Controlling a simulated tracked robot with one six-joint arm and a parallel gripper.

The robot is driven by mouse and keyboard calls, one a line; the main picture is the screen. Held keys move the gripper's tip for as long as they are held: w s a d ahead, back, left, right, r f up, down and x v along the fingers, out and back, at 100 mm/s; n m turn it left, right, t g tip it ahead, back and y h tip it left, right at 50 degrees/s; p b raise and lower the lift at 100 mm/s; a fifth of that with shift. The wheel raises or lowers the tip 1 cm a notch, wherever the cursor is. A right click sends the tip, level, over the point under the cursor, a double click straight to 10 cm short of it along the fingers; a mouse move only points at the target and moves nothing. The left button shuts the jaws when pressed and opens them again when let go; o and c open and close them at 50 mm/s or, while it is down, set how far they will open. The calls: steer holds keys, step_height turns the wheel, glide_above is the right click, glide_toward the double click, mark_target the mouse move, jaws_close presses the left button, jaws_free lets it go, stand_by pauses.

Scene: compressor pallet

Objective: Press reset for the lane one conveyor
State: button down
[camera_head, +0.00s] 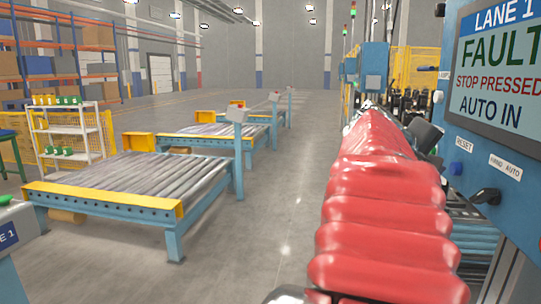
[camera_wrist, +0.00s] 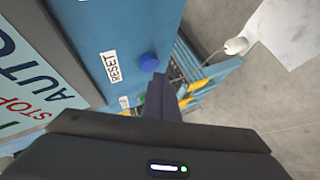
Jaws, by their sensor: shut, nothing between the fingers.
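The blue RESET button (camera_head: 456,168) is on the blue lane 1 panel (camera_head: 452,120), below a white RESET label (camera_head: 464,145). The panel's screen (camera_head: 500,75) reads LANE 1, FAULT, STOP PRESSED, AUTO IN. In the wrist view the blue button (camera_wrist: 149,62) stands out beside its label (camera_wrist: 111,66). My gripper (camera_wrist: 160,76) is shut and empty, its dark fingertips right by the button in the picture. I cannot tell whether they touch it. In the head view my red-sleeved arm reaches toward the panel, and the fingertips are not clear.
A black selector switch (camera_head: 487,196) sits under a HAND AUTO label (camera_head: 504,166), lower on the panel. A roller conveyor (camera_head: 478,240) runs below the panel. Other roller conveyors (camera_head: 120,180) stand to the left. The concrete floor (camera_head: 275,220) between is clear.

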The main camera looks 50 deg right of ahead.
steer(key=shift+s+d, duration=0.5)
steer(key=shift+s, duration=0.2)
stand_by(1.5)
steer(key=shift+w+a, duration=0.5)
steer(key=shift+w, duration=0.25)
steer(key=shift+w, duration=0.1)
steer(key=w+a, duration=0.1)
steer(key=w, duration=0.1)
steer(key=w+a, duration=0.1)
steer(key=w, duration=0.1)
steer(key=shift+w+a, duration=0.1)
steer(key=shift+a, duration=0.2)
stand_by(0.5)
stand_by(0.5)
